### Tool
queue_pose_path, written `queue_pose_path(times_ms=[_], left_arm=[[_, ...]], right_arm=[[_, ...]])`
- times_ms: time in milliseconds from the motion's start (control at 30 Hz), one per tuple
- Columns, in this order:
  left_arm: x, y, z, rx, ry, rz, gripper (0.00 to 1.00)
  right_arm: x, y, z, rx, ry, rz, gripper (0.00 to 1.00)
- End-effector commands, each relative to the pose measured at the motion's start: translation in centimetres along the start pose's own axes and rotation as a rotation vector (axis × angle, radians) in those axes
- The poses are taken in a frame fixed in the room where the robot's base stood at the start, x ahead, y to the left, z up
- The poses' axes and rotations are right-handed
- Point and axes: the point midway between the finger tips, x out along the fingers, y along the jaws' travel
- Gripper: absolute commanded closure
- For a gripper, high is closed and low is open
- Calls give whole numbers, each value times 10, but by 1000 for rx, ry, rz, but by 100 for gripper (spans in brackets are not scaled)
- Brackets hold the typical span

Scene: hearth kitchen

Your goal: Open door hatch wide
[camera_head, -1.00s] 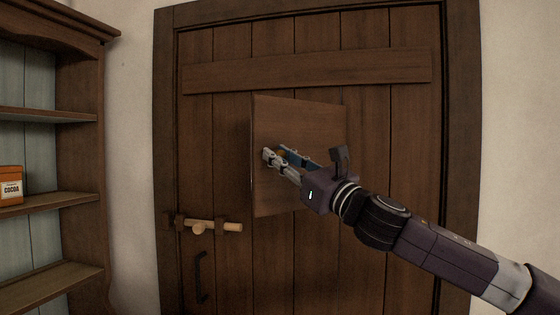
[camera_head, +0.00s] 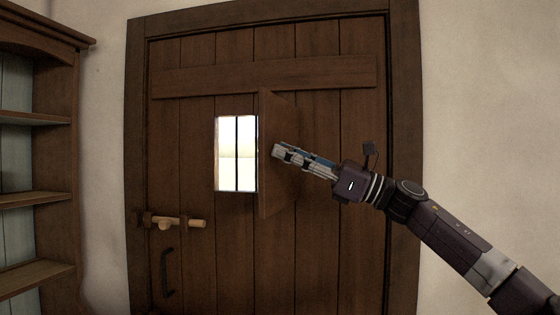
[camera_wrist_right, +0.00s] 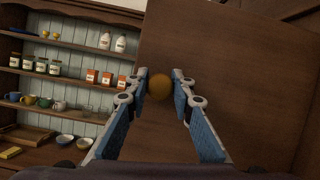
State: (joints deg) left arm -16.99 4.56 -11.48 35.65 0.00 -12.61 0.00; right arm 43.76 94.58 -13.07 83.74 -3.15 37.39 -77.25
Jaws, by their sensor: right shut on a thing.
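The door hatch (camera_head: 272,170) is a small brown wooden panel in the big plank door. It stands swung out toward me, seen nearly edge-on in the head view, and its barred window opening (camera_head: 236,153) shows bright to its left. My right gripper (camera_head: 279,152) is at the hatch's face. In the right wrist view, the round wooden knob (camera_wrist_right: 159,88) sits between the fingertips of my right gripper (camera_wrist_right: 158,86), which is shut on it. The hatch panel also fills much of that view (camera_wrist_right: 225,70). My left gripper is not in view.
A wooden bolt (camera_head: 182,222) and a dark pull handle (camera_head: 167,272) are on the door's left side. A shelf unit (camera_head: 62,160) stands left of the door; the wrist view shows jars, cups and bowls on it. Bare wall (camera_head: 480,110) lies to the right.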

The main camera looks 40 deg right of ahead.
Motion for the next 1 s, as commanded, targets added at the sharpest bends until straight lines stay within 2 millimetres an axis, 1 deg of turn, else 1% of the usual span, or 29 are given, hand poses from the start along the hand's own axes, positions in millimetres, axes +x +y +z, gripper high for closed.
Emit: queue_pose_path(times_ms=[33,300,833,867,1000], left_arm=[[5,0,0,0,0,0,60],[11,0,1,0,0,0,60],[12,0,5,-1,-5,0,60],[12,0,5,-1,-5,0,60],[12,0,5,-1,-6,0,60]], right_arm=[[-5,-2,-1,-4,1,-5,100],[-14,-5,4,-5,1,-6,100],[-17,-7,7,-7,1,-8,100],[-17,-7,7,-7,1,-9,77],[-17,-7,7,-6,1,-8,62]])
